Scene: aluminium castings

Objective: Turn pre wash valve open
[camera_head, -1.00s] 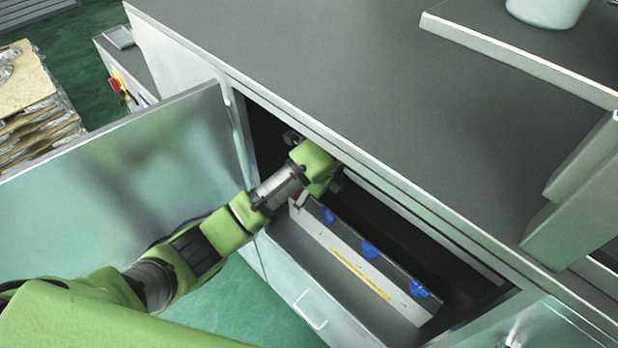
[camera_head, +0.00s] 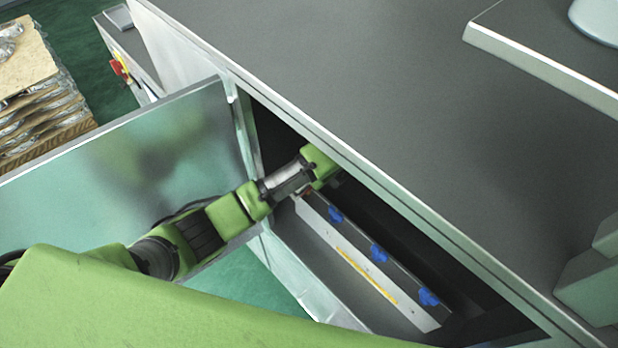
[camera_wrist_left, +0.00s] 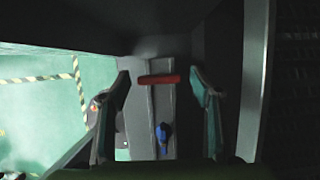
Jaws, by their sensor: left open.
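A panel (camera_head: 350,262) with a yellow strip and several valve handles sits inside the open cabinet. Blue handles (camera_head: 379,252) run along it, and a red handle (camera_head: 307,192) is at its far left end, partly hidden by my left arm. In the left wrist view, the red handle (camera_wrist_left: 158,79) lies crosswise ahead, between the fingers in the picture, with a blue handle (camera_wrist_left: 163,135) below it. My left gripper (camera_wrist_left: 160,82) is open and empty; its fingers stand either side of the panel in the picture. I cannot tell which handle is the pre wash valve. My right gripper is out of view.
The cabinet door (camera_head: 130,165) stands open to the left of the opening. The grey countertop (camera_head: 400,130) overhangs the panel, leaving a narrow dark space.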

